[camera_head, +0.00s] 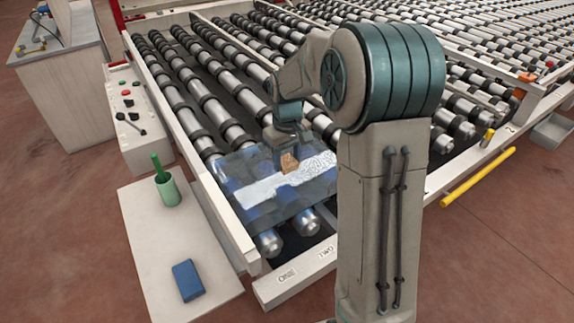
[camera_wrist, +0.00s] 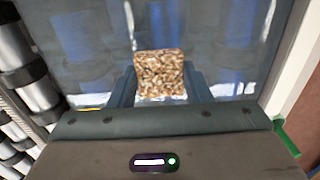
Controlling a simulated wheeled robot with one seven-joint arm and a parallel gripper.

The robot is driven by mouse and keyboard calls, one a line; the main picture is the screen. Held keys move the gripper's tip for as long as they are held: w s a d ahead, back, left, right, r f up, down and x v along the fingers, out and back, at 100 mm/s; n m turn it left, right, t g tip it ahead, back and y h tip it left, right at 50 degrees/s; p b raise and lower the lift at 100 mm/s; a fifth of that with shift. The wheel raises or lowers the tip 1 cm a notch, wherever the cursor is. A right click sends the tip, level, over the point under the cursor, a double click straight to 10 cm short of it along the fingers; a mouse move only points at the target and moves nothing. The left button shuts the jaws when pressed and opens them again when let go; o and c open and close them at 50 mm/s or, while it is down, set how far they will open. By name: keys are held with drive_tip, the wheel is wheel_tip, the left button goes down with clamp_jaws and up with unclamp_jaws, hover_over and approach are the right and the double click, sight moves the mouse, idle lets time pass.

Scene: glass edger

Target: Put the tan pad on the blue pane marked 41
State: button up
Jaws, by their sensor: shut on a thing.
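The tan pad (camera_head: 289,163) is a small speckled brown block. My gripper (camera_head: 287,153) is shut on it, and in the wrist view the pad (camera_wrist: 160,76) sits between the two fingers. The blue pane (camera_head: 304,196) is see-through and lies on the rollers at the near end, with a whitish band across it. The pad is over the middle of this band; I cannot tell whether it touches the pane. The pane (camera_wrist: 85,60) fills much of the wrist view. I cannot read a 41 on it.
A pale side shelf (camera_head: 150,235) holds a green cup (camera_head: 167,190) with a green stick in it and a blue block (camera_head: 187,280). Roller conveyor rows (camera_head: 215,85) stretch behind the pane. A white frame rail (camera_head: 215,215) runs along its left side.

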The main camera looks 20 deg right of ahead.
sight(286, 178)
drive_tip(key=shift+w+f, duration=0.35)
drive_tip(key=shift+w, duration=0.05)
drive_tip(key=shift+f+p, duration=0.5)
drive_tip(key=shift+f, duration=1.45)
drive_tip(key=shift+f, duration=0.15)
drive_tip(key=o, duration=1)
drive_tip(key=shift+c, duration=0.2)
